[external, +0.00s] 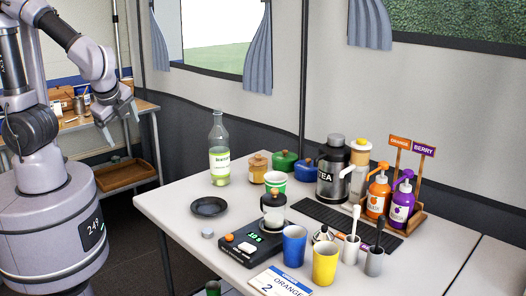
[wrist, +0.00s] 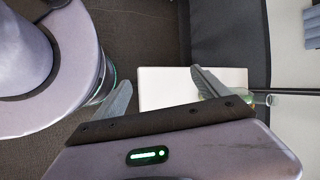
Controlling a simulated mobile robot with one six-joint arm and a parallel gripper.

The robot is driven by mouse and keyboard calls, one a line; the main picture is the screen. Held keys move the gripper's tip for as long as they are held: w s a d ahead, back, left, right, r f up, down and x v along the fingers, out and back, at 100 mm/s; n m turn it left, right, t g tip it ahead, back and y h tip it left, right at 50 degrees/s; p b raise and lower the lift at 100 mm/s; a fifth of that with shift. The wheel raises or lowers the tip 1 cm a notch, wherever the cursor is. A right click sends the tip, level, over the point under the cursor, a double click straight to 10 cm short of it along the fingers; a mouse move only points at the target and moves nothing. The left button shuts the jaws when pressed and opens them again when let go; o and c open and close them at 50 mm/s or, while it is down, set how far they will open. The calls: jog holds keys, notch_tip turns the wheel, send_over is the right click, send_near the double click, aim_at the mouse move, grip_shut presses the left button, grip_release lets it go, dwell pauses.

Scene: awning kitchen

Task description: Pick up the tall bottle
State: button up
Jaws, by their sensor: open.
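The tall bottle (external: 219,150) is clear glass with a white label and greenish contents. It stands upright near the back left corner of the white table (external: 165,207) in the external view. My gripper (external: 119,122) is up in the air to the left of the bottle, apart from it and beyond the table's left edge. Its fingers point down, spread and empty. In the wrist view my gripper (wrist: 160,92) also shows two parted fingers with nothing between them. A part of the bottle (wrist: 246,99) seems to show behind the right finger, mostly hidden.
Near the bottle are a dark plate (external: 209,207), an orange-brown jar (external: 257,170), a green pot (external: 285,161) and a white-green cup (external: 275,182). A scale (external: 252,245), blue cup (external: 294,246), yellow cup (external: 325,262) and pump bottles (external: 377,195) stand further right. The table's left corner is clear.

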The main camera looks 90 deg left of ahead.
jog(key=w+a+m+g+y+p, duration=0.2)
jog(key=w+a+m+y, duration=0.2)
jog(key=a+y, duration=0.2)
jog(key=m+t+y+p, duration=0.3)
jog(key=m+t+p, duration=0.1)
jog(key=m+t, duration=0.9)
send_near(213, 144)
jog(key=shift+m+g, duration=0.5)
jog(key=shift+m, duration=0.1)
jog(key=b+x, duration=0.4)
jog(key=x, duration=0.9)
jog(key=shift+w+a, duration=0.1)
jog(key=shift+w, duration=0.15)
jog(key=c, duration=1.7)
jog(key=shift+r, duration=0.1)
